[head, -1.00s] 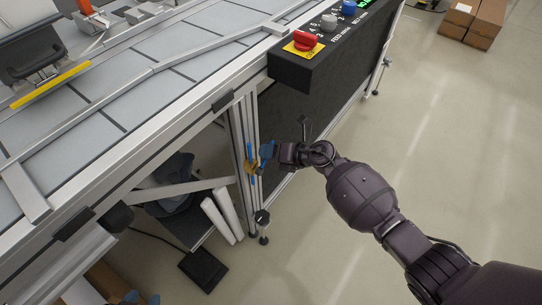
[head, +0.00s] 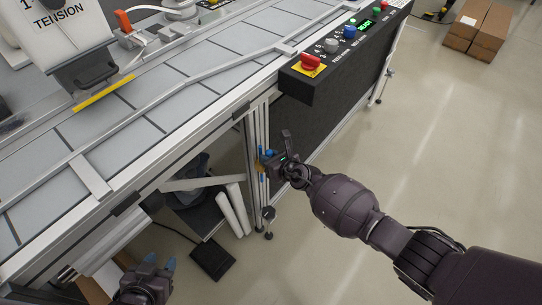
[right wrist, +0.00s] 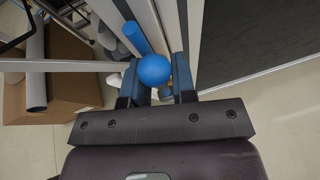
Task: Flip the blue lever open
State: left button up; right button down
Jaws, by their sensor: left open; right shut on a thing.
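The blue lever's round knob (right wrist: 154,70) sits between the two fingers of my right gripper (right wrist: 157,82) in the right wrist view. The gripper is shut on it. In the head view my right gripper (head: 270,158) is at the metal leg of the machine frame, beside a small brass-coloured fitting (head: 260,166). The fingers largely hide the lever there, so its angle cannot be told. A blue tube (right wrist: 137,38) runs behind the knob in the wrist view. My left gripper (head: 150,267) is open and empty at the lower left, away from the lever.
A conveyor table (head: 185,85) stretches across above the lever. A black control box (head: 335,70) with a red knob (head: 312,61) hangs at its edge. A black pedal (head: 212,258) lies on the floor under the frame. The floor at right is clear up to the cardboard boxes (head: 480,28).

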pick_arm(q)
jog(key=shift+a+r, duration=0.1)
jog(key=shift+r, duration=0.05)
pick_arm(e)
jog(key=shift+a+r+n, duration=0.2)
jog(key=shift+n, duration=0.1)
pick_arm(q)
jog(key=shift+a, duration=0.1)
pick_arm(e)
jog(key=shift+s+t, duration=0.1)
jog(key=shift+t, duration=0.2)
jog(key=c, duration=1.2)
grip_release()
jog(key=shift+f, duration=0.1)
pick_arm(q)
jog(key=shift+r, duration=0.1)
pick_arm(e)
jog(key=shift+s, duration=0.1)
